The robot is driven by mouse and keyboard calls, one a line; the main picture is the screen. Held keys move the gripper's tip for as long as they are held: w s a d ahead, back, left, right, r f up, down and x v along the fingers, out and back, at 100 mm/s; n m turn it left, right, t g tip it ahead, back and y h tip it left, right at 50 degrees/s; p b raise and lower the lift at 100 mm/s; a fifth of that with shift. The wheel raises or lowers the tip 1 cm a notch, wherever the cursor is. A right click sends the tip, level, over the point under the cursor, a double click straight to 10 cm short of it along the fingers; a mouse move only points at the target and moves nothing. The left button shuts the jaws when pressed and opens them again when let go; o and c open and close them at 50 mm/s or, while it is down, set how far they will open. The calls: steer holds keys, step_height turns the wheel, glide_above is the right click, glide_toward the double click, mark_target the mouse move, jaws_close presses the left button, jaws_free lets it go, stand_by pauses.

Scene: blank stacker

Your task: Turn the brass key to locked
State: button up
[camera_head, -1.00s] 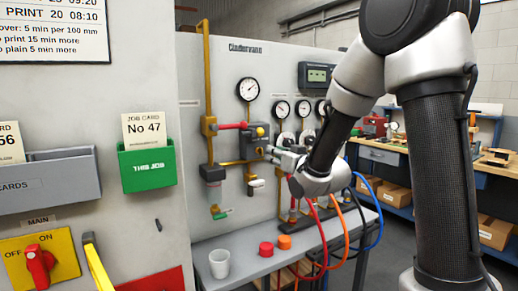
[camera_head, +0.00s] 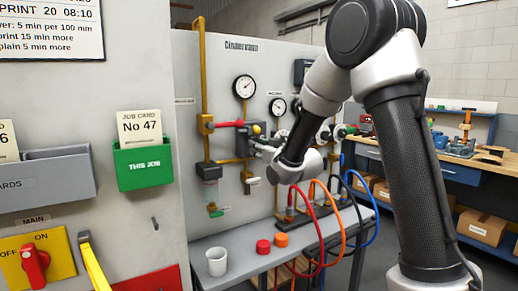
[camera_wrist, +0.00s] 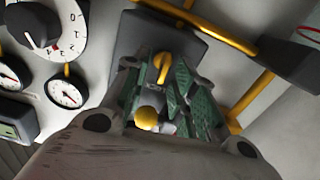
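In the wrist view, a yellow brass key (camera_wrist: 163,63) stands on the face of a dark box (camera_wrist: 190,42). My gripper (camera_wrist: 160,84) points at it, its green-padded fingers apart on either side of the key's near part. Whether either finger touches the key cannot be told. A yellow round knob (camera_wrist: 147,117) shows between the fingers, nearer the palm. In the head view, my gripper (camera_head: 262,147) is at the front of the box (camera_head: 247,146) on the panel. The yellow knob (camera_head: 257,129) shows there, but I cannot make out the key.
Yellow pipes (camera_head: 205,75) and a red handle (camera_head: 229,124) lie close around the box. Gauges (camera_head: 244,88) are above it. A shelf (camera_head: 240,256) below holds a white cup (camera_head: 217,262), red and orange caps and hoses. A yellow main switch plate (camera_head: 52,262) is at lower left.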

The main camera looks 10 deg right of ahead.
jaws_close()
steer(key=shift+m, duration=0.5)
jaws_free()
steer(key=shift+s, duration=0.1)
steer(key=v, duration=0.7)
steer(key=shift+s, duration=0.15)
